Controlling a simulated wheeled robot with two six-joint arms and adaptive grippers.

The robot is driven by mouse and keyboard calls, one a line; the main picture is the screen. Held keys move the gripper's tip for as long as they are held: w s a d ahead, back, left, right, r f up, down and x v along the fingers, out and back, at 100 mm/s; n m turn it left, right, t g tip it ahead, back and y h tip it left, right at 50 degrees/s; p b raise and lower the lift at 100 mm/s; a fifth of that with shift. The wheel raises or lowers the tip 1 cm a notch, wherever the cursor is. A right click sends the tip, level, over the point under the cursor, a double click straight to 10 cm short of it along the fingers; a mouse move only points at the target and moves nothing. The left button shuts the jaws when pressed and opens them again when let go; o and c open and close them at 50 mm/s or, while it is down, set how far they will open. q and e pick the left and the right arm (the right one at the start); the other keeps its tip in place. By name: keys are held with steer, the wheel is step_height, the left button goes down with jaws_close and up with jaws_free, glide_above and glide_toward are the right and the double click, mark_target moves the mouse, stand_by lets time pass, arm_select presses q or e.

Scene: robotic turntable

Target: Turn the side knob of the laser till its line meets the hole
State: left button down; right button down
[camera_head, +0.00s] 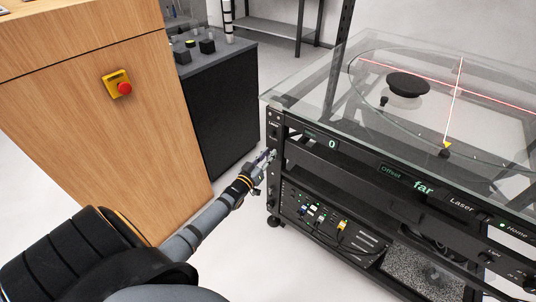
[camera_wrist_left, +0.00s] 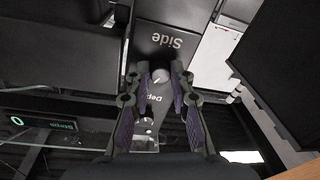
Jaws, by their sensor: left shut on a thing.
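My left gripper (camera_head: 266,160) reaches the left end of the black rack (camera_head: 276,190). In the left wrist view my left gripper (camera_wrist_left: 160,74) is shut on the side knob (camera_wrist_left: 158,76), a small round knob beside the upside-down "Side" label (camera_wrist_left: 165,40). A "Depth" label and another knob (camera_wrist_left: 146,124) lie between the fingers, closer to the palm. A red laser line (camera_head: 400,70) crosses the glass top, and a paler line (camera_head: 456,95) crosses it. I cannot make out the hole. My right gripper is out of view.
A black disc (camera_head: 408,82) sits on the turntable under or on the glass (camera_head: 320,85). A wooden cabinet (camera_head: 100,140) with a red button (camera_head: 124,88) stands left of the rack. A display (camera_head: 332,144) reads 0. Floor is free between cabinet and rack.

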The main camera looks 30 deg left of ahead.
arm_select(q)
steer(key=n+h+b, duration=0.1)
steer(key=n, duration=1.1)
steer(key=n+h+b, duration=0.1)
steer(key=n, duration=1)
steer(key=n+g+h+b, duration=0.1)
steer(key=n, duration=1.1)
steer(key=shift+a+n, duration=0.3)
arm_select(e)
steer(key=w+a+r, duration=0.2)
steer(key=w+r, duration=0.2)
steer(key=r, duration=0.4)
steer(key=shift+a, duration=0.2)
